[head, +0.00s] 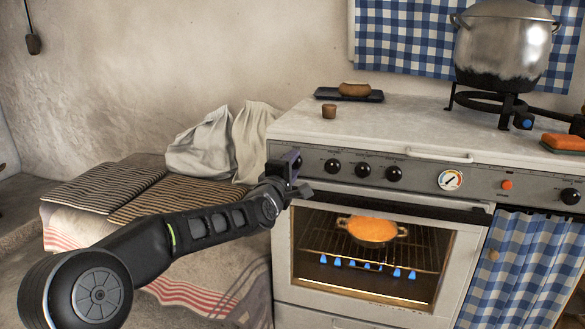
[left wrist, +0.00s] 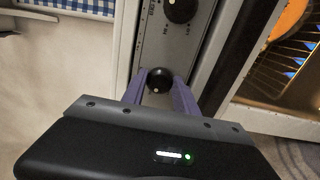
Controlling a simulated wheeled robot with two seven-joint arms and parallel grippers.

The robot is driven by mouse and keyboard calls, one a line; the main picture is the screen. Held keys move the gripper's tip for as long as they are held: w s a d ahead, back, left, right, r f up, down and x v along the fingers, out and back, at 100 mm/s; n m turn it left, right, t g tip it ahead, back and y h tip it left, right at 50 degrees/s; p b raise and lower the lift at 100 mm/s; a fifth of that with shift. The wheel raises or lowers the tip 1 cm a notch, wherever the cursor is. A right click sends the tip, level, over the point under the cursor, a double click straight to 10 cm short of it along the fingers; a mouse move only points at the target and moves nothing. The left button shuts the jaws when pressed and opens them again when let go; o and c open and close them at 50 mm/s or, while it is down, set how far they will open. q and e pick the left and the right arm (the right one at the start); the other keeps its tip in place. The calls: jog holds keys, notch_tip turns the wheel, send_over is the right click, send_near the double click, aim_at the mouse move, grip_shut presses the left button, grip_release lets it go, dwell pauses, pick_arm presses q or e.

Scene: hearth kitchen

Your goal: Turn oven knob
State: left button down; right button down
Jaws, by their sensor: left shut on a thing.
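The white oven (head: 375,205) has a grey control panel with a row of black knobs. My left gripper (head: 290,163) is at the left end of this panel. In the left wrist view the purple fingers of my left gripper (left wrist: 160,88) are shut on the leftmost black knob (left wrist: 160,80), one on each side. In the head view this knob is hidden behind my gripper. Other black knobs, such as one right of the gripper (head: 333,166), stand free; a neighbouring knob (left wrist: 180,9) also shows in the left wrist view. My right gripper is not in view.
A pan with orange food (head: 373,230) sits on the lit oven rack above blue flames. A large metal pot (head: 503,45) stands on a burner at the right. A bench with striped cushions (head: 100,187) is left of the oven.

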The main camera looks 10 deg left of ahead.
pick_arm(q)
jog(key=m, duration=0.3)
jog(key=shift+f+m, duration=0.1)
jog(key=shift+m, duration=0.3)
jog(key=m, duration=0.3)
jog(key=shift+m, duration=0.3)
jog(key=m, duration=0.3)
jog(key=shift+m+p, duration=0.3)
jog(key=shift+p, duration=0.05)
jog(key=m, duration=0.4)
jog(key=shift+f, duration=0.1)
jog(key=c, duration=0.9)
grip_release()
jog(key=shift+a, duration=0.1)
jog(key=shift+c, duration=0.2)
jog(key=shift+s+p, duration=0.1)
jog(key=shift+p, duration=0.2)
